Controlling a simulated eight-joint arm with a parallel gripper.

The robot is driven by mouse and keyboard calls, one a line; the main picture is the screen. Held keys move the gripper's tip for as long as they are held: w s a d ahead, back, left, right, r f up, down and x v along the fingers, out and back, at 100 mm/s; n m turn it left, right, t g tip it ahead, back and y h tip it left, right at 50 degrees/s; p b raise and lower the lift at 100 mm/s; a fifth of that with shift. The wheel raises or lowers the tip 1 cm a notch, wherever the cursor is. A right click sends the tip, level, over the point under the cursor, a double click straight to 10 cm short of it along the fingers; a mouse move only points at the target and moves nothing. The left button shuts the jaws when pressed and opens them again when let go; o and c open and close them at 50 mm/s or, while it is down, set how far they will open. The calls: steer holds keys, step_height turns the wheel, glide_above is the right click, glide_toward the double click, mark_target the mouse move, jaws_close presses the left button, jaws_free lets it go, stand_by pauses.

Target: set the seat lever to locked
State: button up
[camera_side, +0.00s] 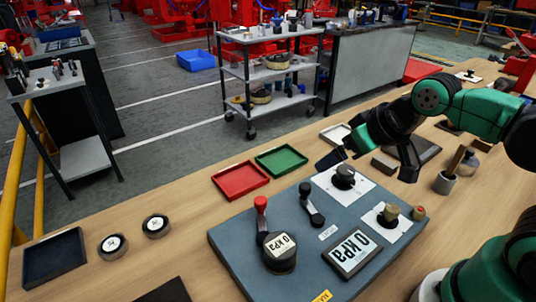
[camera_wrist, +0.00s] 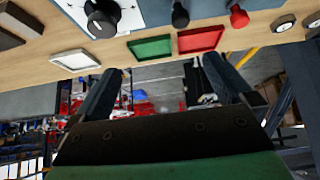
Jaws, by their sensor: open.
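A blue-grey panel (camera_side: 225,235) lies on the wooden bench. It carries a black-knobbed lever (camera_side: 311,205) and a red-knobbed lever (camera_side: 261,215). A small white label (camera_side: 328,232) sits near the black lever, its text too small to read, so I cannot tell which is the seat lever. Both knobs also show at the top of the wrist view, black (camera_wrist: 180,15) and red (camera_wrist: 238,16). My gripper (camera_side: 370,168) is open and empty above the bench, behind and right of the levers, touching neither. Its spread fingers also show in the wrist view (camera_wrist: 163,82).

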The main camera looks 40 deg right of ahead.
steer(key=shift+c, duration=0.2)
steer(key=c, duration=0.4)
steer(key=shift+w+a+r, duration=0.15)
steer(key=shift+w+a, duration=0.05)
steer(key=shift+a, duration=0.05)
steer(key=shift+c, duration=0.7)
steer(key=m+g, duration=0.6)
steer(key=g, duration=0.1)
glide_above(261, 199)
steer(key=shift+d+f, duration=0.2)
steer(key=shift+f, duration=0.9)
steer(key=shift+a+f, duration=0.25)
steer(key=shift+f, duration=2.75)
